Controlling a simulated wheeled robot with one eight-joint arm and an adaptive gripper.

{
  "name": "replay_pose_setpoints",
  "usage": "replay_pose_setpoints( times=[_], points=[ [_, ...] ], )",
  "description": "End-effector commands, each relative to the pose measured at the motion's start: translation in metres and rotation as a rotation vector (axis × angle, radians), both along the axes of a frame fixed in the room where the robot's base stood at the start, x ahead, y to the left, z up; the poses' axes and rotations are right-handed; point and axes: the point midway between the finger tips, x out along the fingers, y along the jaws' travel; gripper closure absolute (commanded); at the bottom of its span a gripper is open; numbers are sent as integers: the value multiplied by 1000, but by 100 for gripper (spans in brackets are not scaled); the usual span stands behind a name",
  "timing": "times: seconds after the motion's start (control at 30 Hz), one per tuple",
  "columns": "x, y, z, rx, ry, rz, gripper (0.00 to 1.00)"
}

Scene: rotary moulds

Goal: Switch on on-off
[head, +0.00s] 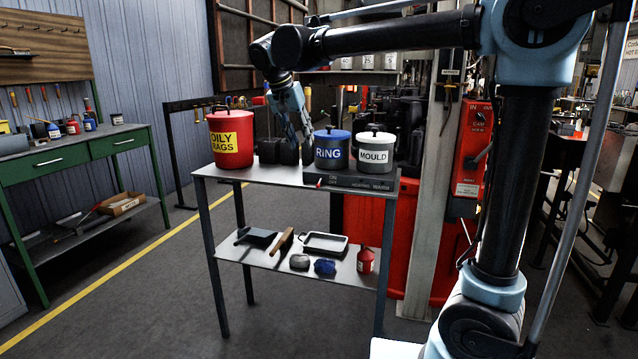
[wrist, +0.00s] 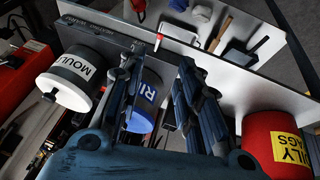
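The on-off switch is a small red lever (head: 320,183) at the left end of a dark control panel (head: 362,184) on the front edge of the metal table. It also shows as a red tip in the wrist view (wrist: 158,38). Whether it stands at on or off is too small to tell. My gripper (head: 299,138) is above the table, behind and left of the switch, between the red pot and the blue-lidded pot. In the wrist view my gripper (wrist: 158,65) has its fingers apart with nothing held. The switch appears beyond the fingertips, apart from them.
On the table (head: 265,174) stand a red OILY RAGS pot (head: 231,135), a blue-lidded RING pot (head: 332,148) and a grey MOULD pot (head: 375,152). The lower shelf holds a tray (head: 324,243), a brush and a small red bottle (head: 366,260). The floor in front is clear.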

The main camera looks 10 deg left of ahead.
Motion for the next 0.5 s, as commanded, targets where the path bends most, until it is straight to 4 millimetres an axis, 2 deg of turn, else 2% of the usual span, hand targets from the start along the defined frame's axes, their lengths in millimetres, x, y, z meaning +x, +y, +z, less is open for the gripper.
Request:
replay_pose_setpoints(
  times=[0.17,0.5],
  points=[
    [5,-1,-12,0,-1,-2,68],
    [27,-12,-65,0,0,-2,68]
  ],
)
